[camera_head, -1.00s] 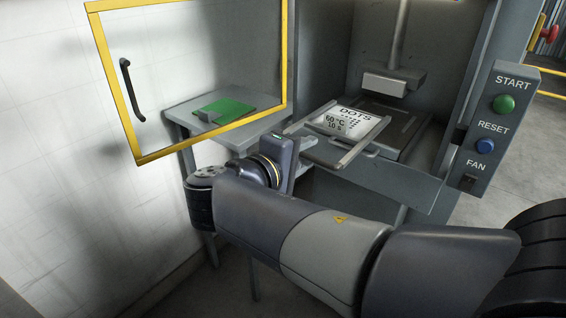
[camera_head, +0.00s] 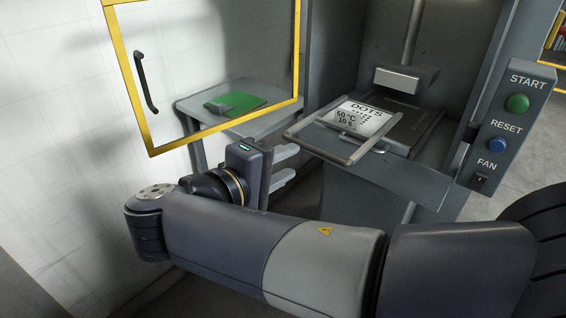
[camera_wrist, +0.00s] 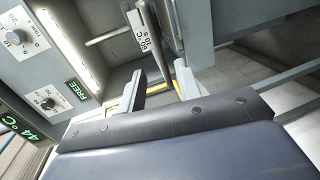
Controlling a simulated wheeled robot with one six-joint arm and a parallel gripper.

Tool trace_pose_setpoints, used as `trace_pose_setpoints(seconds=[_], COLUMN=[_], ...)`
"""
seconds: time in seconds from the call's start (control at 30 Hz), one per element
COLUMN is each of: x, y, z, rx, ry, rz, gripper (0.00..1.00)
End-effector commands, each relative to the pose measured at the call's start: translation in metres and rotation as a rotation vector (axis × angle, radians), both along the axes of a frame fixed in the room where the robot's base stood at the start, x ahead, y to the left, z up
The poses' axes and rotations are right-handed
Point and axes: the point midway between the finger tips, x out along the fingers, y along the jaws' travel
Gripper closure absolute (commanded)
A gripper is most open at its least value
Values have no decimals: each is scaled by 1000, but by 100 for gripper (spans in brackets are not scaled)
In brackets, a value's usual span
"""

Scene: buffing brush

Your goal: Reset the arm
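My gripper (camera_head: 284,165) is at the end of my bent arm, in front of and left of the machine. Its two fingers point right, spread apart with nothing between them. The fingers also show apart and empty in the wrist view (camera_wrist: 160,90). A sliding tray frame (camera_head: 310,133) sticks out of the machine, above and right of my gripper and apart from it. A white sheet (camera_head: 362,115) marked "DOTS", "60 °C" and "10 s" lies there.
A yellow-framed door (camera_head: 222,124) with a black handle (camera_head: 145,82) stands open at left. Behind it, a side table (camera_head: 192,103) bears a green pad (camera_head: 240,99) with a grey block. A control panel (camera_head: 505,125) has START, RESET and FAN. A wall is at far left.

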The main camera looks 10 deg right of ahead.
Motion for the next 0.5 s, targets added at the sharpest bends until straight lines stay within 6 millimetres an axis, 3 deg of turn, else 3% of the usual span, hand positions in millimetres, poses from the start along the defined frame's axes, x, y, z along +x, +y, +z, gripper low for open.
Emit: trace_pose_setpoints(seconds=[0.27, 0.5], x=[4, 21], y=[-6, -29], z=[-2, -8], rx=[0, 0], ry=[0, 0], rz=[-2, -5], gripper=[68, 68])
